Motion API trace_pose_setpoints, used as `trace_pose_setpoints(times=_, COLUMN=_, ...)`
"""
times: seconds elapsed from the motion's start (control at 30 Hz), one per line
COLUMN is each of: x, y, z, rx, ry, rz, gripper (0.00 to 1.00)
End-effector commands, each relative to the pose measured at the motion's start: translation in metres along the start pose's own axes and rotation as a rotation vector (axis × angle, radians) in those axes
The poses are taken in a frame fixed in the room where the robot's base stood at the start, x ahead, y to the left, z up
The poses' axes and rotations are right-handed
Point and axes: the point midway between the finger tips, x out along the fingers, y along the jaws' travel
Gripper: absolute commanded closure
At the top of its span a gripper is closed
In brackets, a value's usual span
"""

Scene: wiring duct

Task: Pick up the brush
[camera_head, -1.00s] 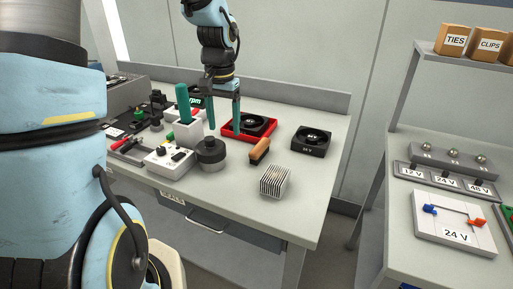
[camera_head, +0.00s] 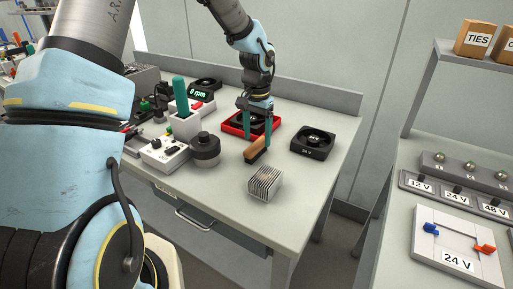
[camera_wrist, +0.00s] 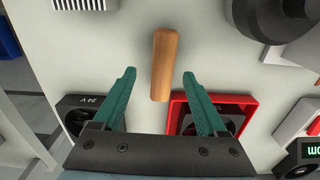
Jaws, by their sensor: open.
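The brush (camera_head: 257,150) has a wooden handle and a dark bristle part, and lies on the grey workbench between the red tray and the heatsink. In the wrist view the brush (camera_wrist: 165,62) shows as an orange-brown wooden handle; its bristles are hidden there. My gripper (camera_head: 257,141) is open, with its two green fingers above and around the brush in the head view. In the wrist view my gripper (camera_wrist: 159,73) has a finger on each side of the handle's near end, apart from it. The exact height above the brush cannot be told.
A red tray (camera_head: 232,128) holding a fan stands behind the brush. A black 24 V fan (camera_head: 313,142) is to the right, a finned heatsink (camera_head: 265,183) in front, and a dark round knob-like part (camera_head: 205,148) to the left. The bench's front right is clear.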

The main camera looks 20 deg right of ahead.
Motion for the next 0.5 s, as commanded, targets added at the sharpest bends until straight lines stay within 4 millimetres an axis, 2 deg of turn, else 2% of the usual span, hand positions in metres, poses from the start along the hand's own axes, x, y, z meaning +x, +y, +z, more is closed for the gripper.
trace_pose_setpoints(times=0.23, x=0.033, y=-0.004, z=0.002, rx=0.001, ry=-0.003, rz=0.0, gripper=0.25)
trace_pose_setpoints(times=0.5, x=0.041, y=-0.004, z=0.002, rx=-0.001, ry=-0.001, rz=-0.001, gripper=0.25)
